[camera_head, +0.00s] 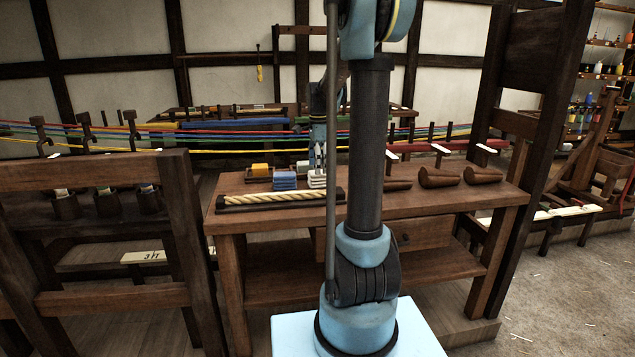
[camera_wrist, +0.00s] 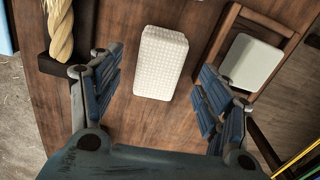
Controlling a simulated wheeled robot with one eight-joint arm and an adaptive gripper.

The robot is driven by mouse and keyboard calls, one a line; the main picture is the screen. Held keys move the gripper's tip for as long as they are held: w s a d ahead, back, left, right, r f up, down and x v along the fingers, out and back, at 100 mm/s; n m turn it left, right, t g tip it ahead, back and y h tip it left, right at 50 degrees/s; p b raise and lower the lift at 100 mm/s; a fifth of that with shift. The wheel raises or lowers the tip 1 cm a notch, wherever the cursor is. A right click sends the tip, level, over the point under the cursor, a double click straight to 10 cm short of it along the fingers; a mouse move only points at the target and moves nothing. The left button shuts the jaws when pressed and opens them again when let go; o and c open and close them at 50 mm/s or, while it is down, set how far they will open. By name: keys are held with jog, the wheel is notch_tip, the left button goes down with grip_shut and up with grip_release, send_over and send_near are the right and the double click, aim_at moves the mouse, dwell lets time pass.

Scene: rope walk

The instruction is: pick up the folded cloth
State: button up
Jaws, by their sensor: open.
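The folded cloth (camera_wrist: 161,62) is a white, waffle-textured block lying flat on the brown wooden bench. In the head view it seems to be the small white stack (camera_head: 317,179) beside a blue one. My gripper (camera_wrist: 159,75) is open and empty, its blue fingers spread on the left and right of the cloth in the wrist view. The fingers appear apart from the cloth; their height above it is hard to judge. In the head view my arm hides part of the bench, and the gripper shows only small behind it.
A pale twisted rope (camera_head: 285,198) lies in a dark holder at the bench's front edge. A blue stack (camera_head: 284,181) and a yellow piece (camera_head: 260,170) sit nearby. A wooden tray (camera_wrist: 220,42) holds a pale slab. Dark wooden tools (camera_head: 440,178) lie on the right. Coloured strands stretch behind.

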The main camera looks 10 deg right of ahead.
aim_at(320, 178)
jog(key=shift+d+f, duration=0.2)
jog(key=shift+f, duration=1.3)
jog(key=shift+d+f, duration=0.15)
jog(key=shift+f, duration=1.3)
jog(key=c, duration=1.2)
